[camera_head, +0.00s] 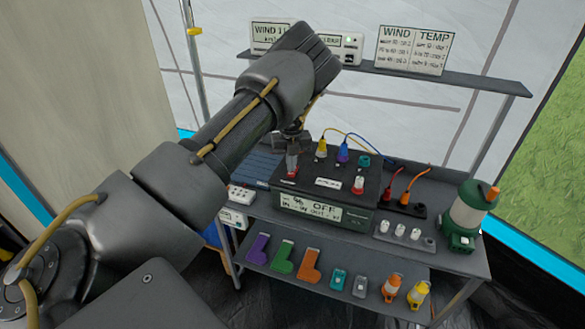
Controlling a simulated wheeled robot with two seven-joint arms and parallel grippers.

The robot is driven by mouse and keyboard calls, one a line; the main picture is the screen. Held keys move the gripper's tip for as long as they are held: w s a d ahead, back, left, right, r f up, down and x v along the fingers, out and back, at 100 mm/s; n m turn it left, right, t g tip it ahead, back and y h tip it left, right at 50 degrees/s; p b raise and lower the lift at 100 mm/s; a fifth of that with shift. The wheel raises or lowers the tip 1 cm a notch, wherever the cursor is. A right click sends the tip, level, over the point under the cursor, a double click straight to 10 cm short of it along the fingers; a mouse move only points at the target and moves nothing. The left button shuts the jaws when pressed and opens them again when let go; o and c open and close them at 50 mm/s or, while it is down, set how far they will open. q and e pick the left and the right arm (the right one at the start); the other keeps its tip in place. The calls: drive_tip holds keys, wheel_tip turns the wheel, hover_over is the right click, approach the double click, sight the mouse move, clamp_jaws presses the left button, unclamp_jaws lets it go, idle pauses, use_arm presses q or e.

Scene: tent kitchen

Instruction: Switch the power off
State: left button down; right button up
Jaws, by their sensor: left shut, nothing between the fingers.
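A dark power station (335,177) stands on the upper level of the metal shelf unit. Its front display (311,207) shows "OFF" with smaller text. Its top carries yellow, blue and green plugs or sockets along the back and a red-and-white knob (358,184) at the right. My left gripper (292,160) points down over the left part of the top, shut and empty. A small red part shows right at its fingertips; I cannot tell whether they touch it. My left arm hides some of the area behind. My right gripper is out of view.
A green lantern (467,215) and a power strip (405,233) are to the right on the shelf unit. The lower shelf holds coloured tools, including a purple one (258,247). Above, a rear shelf (450,80) carries signs. Cables run behind the power station.

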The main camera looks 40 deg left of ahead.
use_arm(q)
drive_tip(key=shift+r+p, duration=1.95)
drive_tip(key=shift+r, duration=1.1)
drive_tip(key=shift+f, duration=0.1)
